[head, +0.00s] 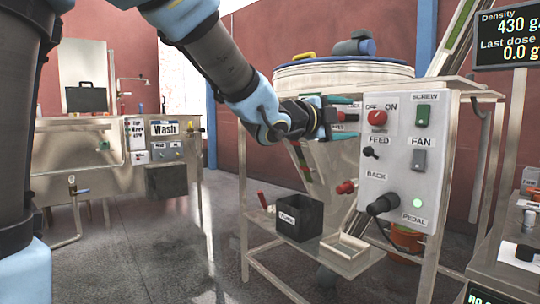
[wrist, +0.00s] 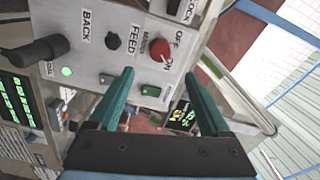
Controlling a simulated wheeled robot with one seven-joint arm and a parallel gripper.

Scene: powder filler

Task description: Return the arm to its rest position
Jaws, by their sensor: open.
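My arm reaches across the top of the head view, and my gripper (head: 345,113) is at the left edge of the filler's control panel (head: 408,155). In the wrist view my gripper (wrist: 165,85) has its two green fingers spread apart with nothing between them. The panel is ahead of the fingers there. It carries a red rotary switch (head: 376,118) marked OFF and ON, a green SCREW switch (head: 422,115), a FEED toggle (head: 370,152), a FAN switch (head: 419,160) and a black knob (head: 383,205). I cannot tell whether a finger touches the panel.
The filler's frame holds a black bin (head: 299,218) and a metal tray (head: 345,252) below my gripper. A display (head: 510,38) hangs at the upper right. A wash station (head: 110,150) stands at the left. The floor (head: 190,245) between it and the filler is clear.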

